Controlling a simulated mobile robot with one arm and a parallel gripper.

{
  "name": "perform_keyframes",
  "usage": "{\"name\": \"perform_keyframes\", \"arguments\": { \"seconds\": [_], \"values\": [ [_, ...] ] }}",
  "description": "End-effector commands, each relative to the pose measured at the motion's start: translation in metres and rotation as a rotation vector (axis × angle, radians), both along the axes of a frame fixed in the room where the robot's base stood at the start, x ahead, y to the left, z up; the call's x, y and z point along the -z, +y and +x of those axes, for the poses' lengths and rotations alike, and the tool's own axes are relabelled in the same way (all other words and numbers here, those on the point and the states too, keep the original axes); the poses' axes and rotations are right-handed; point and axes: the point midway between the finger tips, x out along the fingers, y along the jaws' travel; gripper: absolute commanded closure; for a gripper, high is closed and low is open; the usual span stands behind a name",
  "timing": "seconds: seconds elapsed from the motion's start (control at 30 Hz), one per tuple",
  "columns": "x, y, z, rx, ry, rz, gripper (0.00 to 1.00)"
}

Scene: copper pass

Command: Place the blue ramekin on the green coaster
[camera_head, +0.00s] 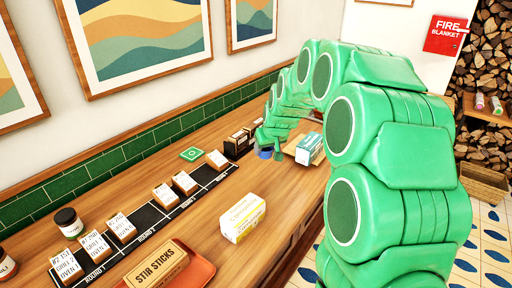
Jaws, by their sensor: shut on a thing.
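The blue ramekin (265,154) shows as a small patch of blue at the tip of my green arm, near the far end of the counter. My gripper (266,146) is shut on it, and the fingers and arm hide most of it. I cannot tell whether it touches the counter. The green coaster (191,154) is a flat green square with a pale mark, lying bare on the counter near the tiled wall. It is to the left of my gripper, clearly apart from it.
A black strip (152,217) with several labelled cards lies between the coaster and the front. Dark boxes (236,144) stand just left of my gripper. A teal-and-white box (309,148) stands to the right. A yellow-white carton (243,218) and stir sticks box (157,266) are nearer.

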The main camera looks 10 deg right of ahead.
Motion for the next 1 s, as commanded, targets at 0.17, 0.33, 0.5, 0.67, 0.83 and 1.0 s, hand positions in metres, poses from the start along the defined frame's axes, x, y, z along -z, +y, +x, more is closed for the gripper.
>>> {"name": "perform_keyframes", "arguments": {
  "seconds": [0.17,0.33,0.5,0.67,0.83,1.0],
  "values": [
    [-0.002,0.003,0.001,0.002,0.0,-0.002,0.75],
    [-0.006,0.022,0.021,0.022,-0.002,-0.01,0.75],
    [-0.01,0.067,0.05,0.052,0.003,-0.019,0.75],
    [-0.013,0.122,0.072,0.071,0.002,-0.019,0.75],
    [-0.016,0.184,0.086,0.082,-0.003,-0.012,0.75],
    [-0.014,0.225,0.088,0.086,0.0,-0.006,0.75]
  ]
}}
